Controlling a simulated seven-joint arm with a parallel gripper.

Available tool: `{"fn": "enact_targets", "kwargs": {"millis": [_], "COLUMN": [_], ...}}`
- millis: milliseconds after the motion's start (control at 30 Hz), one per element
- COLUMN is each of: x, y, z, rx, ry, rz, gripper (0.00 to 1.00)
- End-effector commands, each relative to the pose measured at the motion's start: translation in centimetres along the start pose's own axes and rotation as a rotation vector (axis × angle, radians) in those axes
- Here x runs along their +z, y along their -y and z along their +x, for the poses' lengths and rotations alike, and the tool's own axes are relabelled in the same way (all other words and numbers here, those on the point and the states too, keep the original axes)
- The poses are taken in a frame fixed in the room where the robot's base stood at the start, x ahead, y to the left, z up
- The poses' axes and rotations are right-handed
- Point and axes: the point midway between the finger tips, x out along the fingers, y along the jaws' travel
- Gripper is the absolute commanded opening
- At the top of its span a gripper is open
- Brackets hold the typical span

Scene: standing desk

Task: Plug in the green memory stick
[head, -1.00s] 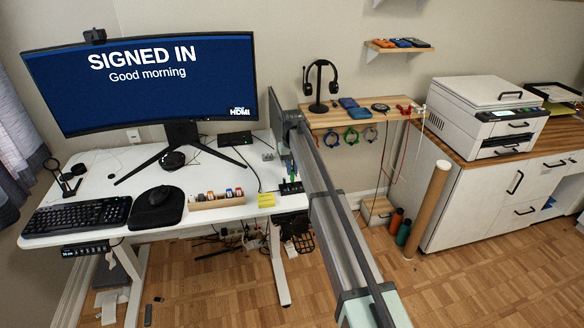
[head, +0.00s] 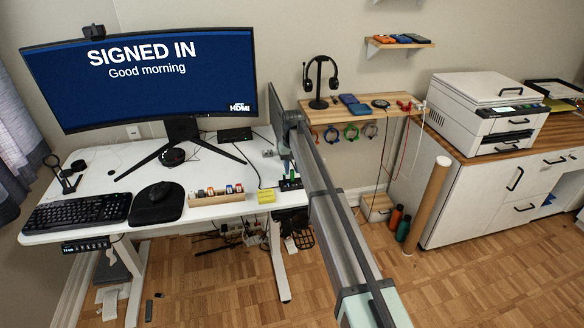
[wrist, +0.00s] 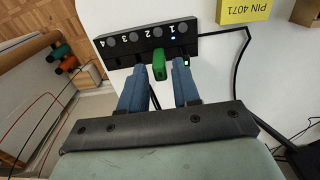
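The green memory stick (wrist: 152,64) is at the front of a black hub (wrist: 151,45), beside the port marked 2, in the wrist view. It seems to meet the hub's front side, but I cannot tell how deep it sits. My gripper (wrist: 158,69) has its two blue fingers on either side of the stick, with a gap between them; it looks open. The fingertips are close to the hub's front edge. In the head view the hub (head: 290,184) is at the desk's right edge, with my arm partly covering that area.
A yellow PIN note (wrist: 244,8) lies beside the hub. A black cable (wrist: 236,75) runs from the hub's port 1 end. The monitor (head: 140,80) reads "SIGNED IN".

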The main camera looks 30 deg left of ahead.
Motion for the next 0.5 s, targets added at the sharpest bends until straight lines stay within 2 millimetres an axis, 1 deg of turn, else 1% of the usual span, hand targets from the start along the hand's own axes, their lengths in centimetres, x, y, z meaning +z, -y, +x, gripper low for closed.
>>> {"fn": "enact_targets", "kwargs": {"millis": [33, 100, 133, 367, 500], "x": [0.0, 0.0, 0.0, 0.0, -0.02], "y": [0.0, 0.0, 0.0, 0.0, 0.0], "z": [0.0, 0.01, 0.01, -0.04, -0.77], "rx": [0.0, 0.0, 0.0, 0.0, 0.0], "ry": [0.0, 0.0, 0.0, 0.0, 0.0], "rz": [0.0, 0.0, 0.0, 0.0, 0.0], "gripper": [0.37, 0.43, 0.44, 0.44, 0.44]}}
